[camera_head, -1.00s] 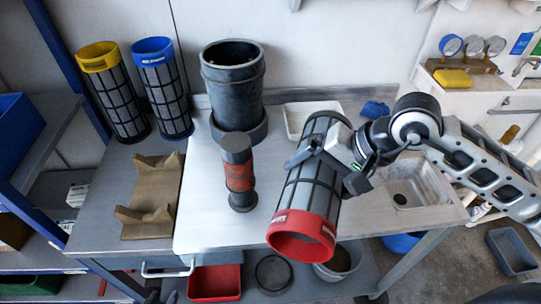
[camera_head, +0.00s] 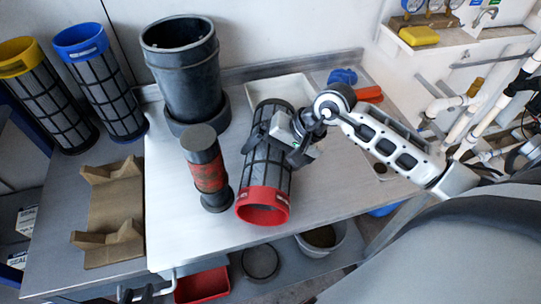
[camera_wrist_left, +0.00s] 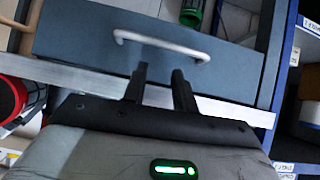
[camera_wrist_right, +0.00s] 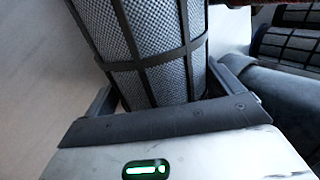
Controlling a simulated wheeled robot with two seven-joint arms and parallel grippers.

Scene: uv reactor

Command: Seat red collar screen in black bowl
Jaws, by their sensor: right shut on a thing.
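The red collar screen (camera_head: 266,170) is a grey mesh cylinder in a dark cage, with its red collar at the near, lower end. My right gripper (camera_head: 270,140) is shut around its body and holds it tilted over the bench; the mesh fills the right wrist view (camera_wrist_right: 155,50) between the fingers. The black bowl (camera_head: 188,85) is a tall open-topped vessel standing upright at the back left, apart from the screen. Its inside bottom is hidden. My left gripper (camera_wrist_left: 159,72) is open and empty before a drawer handle (camera_wrist_left: 160,45); a dark bit shows at the head view's bottom edge.
A dark cylinder with a red band (camera_head: 207,175) stands between bowl and screen. Yellow (camera_head: 40,95) and blue (camera_head: 100,85) collared screens stand at left. A brown cradle (camera_head: 115,215) lies empty on the bench. A white tray (camera_head: 300,85) sits behind the held screen.

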